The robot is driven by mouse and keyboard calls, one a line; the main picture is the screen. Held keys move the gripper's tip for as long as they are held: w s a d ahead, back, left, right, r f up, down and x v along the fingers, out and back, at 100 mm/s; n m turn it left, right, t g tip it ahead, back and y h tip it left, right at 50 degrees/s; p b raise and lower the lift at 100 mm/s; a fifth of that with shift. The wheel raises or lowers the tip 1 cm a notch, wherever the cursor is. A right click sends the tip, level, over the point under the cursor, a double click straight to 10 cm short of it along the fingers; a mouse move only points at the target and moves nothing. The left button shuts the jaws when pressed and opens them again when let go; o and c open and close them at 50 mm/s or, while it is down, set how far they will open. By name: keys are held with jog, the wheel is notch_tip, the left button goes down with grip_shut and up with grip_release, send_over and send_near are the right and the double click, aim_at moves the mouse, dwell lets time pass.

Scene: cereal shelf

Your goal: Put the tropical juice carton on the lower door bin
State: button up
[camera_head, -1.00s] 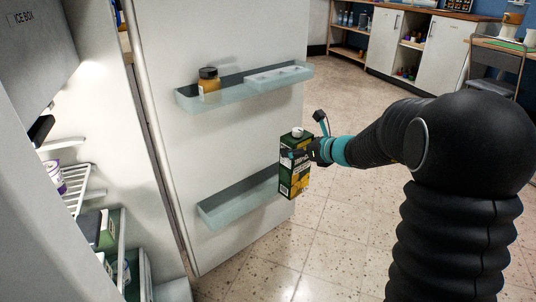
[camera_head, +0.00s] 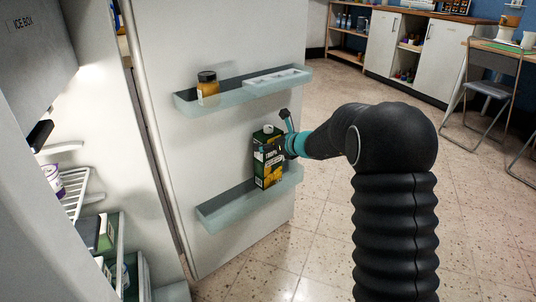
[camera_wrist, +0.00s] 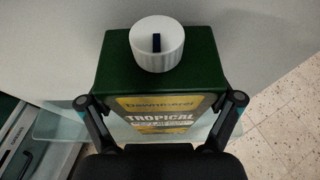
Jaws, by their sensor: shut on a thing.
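The tropical juice carton (camera_head: 268,160) is dark green with a yellow lower front and a white cap. It is upright, and its top and "TROPICAL" label show in the wrist view (camera_wrist: 160,70). My gripper (camera_head: 285,147) is shut on the carton, with a finger on each side in the wrist view (camera_wrist: 163,112). The lower door bin (camera_head: 232,211) is a pale glassy tray on the inside of the open fridge door. The carton's lower end overlaps the right part of this bin in the head view; I cannot tell whether it touches the bin floor.
The upper door bin (camera_head: 228,97) holds a yellow jar (camera_head: 207,88) and a white egg tray (camera_head: 277,77). The left part of the lower bin is empty. Fridge shelves (camera_head: 75,190) with items stand at the left. Open tiled floor (camera_head: 330,240) lies right of the door.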

aim_at(274, 152)
notch_tip(274, 152, down, 4)
jog(key=shift+r+b, duration=0.15)
jog(key=shift+b, duration=0.2)
jog(key=shift+w+a+f, duration=0.1)
jog(key=shift+w+f, duration=0.1)
jog(key=shift+f, duration=0.2)
jog(key=o, duration=1.5)
